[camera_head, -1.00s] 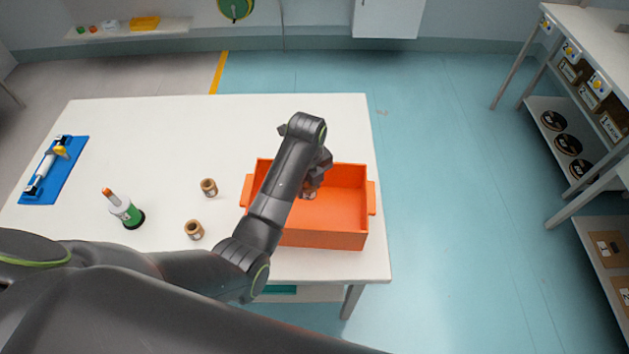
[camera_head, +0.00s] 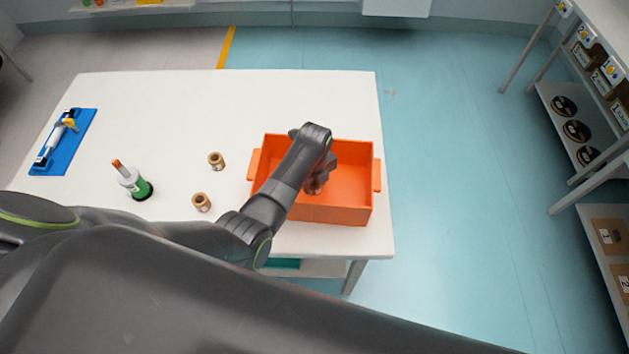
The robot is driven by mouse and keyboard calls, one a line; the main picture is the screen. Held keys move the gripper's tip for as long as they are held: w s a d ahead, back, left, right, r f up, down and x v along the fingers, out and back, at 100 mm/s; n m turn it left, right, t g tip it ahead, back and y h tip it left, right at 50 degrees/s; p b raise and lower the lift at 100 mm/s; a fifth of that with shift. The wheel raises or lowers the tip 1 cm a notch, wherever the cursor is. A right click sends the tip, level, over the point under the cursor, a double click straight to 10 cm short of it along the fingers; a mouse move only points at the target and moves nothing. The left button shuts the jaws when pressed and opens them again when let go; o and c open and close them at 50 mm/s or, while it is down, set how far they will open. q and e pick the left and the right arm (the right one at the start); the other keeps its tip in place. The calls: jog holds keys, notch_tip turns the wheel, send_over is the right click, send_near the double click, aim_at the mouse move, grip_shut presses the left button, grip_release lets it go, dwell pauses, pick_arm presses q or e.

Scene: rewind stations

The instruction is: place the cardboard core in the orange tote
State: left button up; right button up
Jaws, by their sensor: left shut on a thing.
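The orange tote (camera_head: 350,212) stands on the right part of the white table. My left arm reaches over its near left side, and my left gripper (camera_head: 317,184) is down inside the tote's opening. It is shut on a cardboard core, which is mostly hidden by the wrist and fingers; only a small brownish part shows. I cannot tell whether the core touches the tote floor. Two other brown cardboard cores stand on the table left of the tote, one farther (camera_head: 216,161) and one nearer (camera_head: 201,203). My right gripper is not in view.
On the white table (camera_head: 170,100), a green and white bottle-like item (camera_head: 133,183) with an orange tip stands left of the cores. A blue board (camera_head: 65,142) with a roller lies at the far left. Shelving (camera_head: 557,95) stands at right, across clear floor.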

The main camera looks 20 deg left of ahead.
pick_arm(q)
jog(key=shift+f, duration=0.15)
jog(key=o, duration=1)
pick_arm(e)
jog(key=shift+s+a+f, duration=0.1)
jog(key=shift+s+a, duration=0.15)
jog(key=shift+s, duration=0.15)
pick_arm(q)
jog(key=shift+r, duration=0.4)
notch_tip(320, 180, up, 12)
jog(key=shift+f, duration=0.2)
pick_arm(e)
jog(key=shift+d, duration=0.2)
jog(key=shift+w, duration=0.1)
